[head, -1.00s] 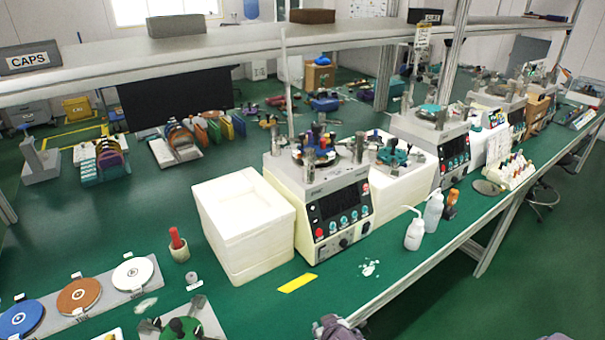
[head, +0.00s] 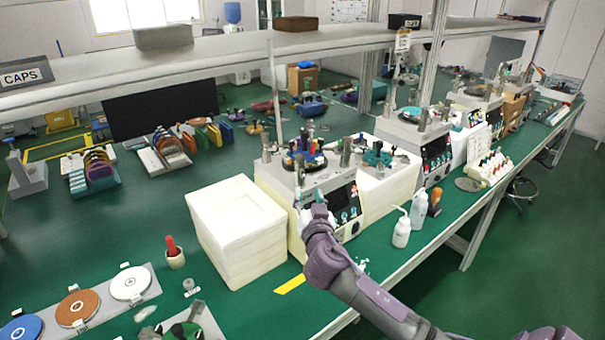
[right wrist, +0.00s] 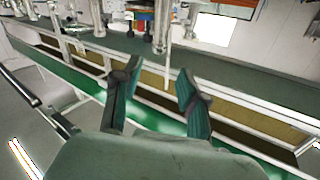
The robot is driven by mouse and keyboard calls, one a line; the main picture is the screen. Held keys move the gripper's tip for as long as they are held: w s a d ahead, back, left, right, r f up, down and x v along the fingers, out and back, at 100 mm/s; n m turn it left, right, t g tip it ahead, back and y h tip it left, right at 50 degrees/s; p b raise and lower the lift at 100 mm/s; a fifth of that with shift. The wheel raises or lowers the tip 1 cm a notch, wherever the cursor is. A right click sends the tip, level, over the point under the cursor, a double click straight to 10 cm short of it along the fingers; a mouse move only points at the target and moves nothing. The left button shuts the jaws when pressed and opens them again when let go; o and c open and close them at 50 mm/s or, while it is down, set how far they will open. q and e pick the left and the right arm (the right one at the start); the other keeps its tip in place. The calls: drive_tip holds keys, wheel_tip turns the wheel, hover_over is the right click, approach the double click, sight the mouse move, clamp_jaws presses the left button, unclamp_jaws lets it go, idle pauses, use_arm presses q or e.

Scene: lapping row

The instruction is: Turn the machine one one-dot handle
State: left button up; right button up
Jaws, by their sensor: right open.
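The nearest lapping machine (head: 281,187), a cream box with a dark front panel (head: 342,200), stands on the green bench. Its round top carries blue and red parts and metal cylinders. My right gripper (head: 319,207) is in front of this machine and covers part of its front face and lower controls. In the right wrist view, the two dark teal fingers (right wrist: 157,88) are spread apart with nothing between them. I cannot make out a one-dot handle in either view. My left gripper is not in view.
Two white bottles (head: 401,232) and an orange-topped one (head: 435,202) stand right of my arm. A shelf (head: 215,53) spans above. A yellow strip (head: 290,284) lies near the front edge.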

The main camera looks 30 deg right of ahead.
sight(303, 178)
drive_tip(key=p+x, duration=0.2)
drive_tip(key=x, duration=0.7)
drive_tip(key=shift+w, duration=0.1)
drive_tip(key=shift+w+d, duration=0.15)
drive_tip(key=shift+w, duration=0.2)
clamp_jaws()
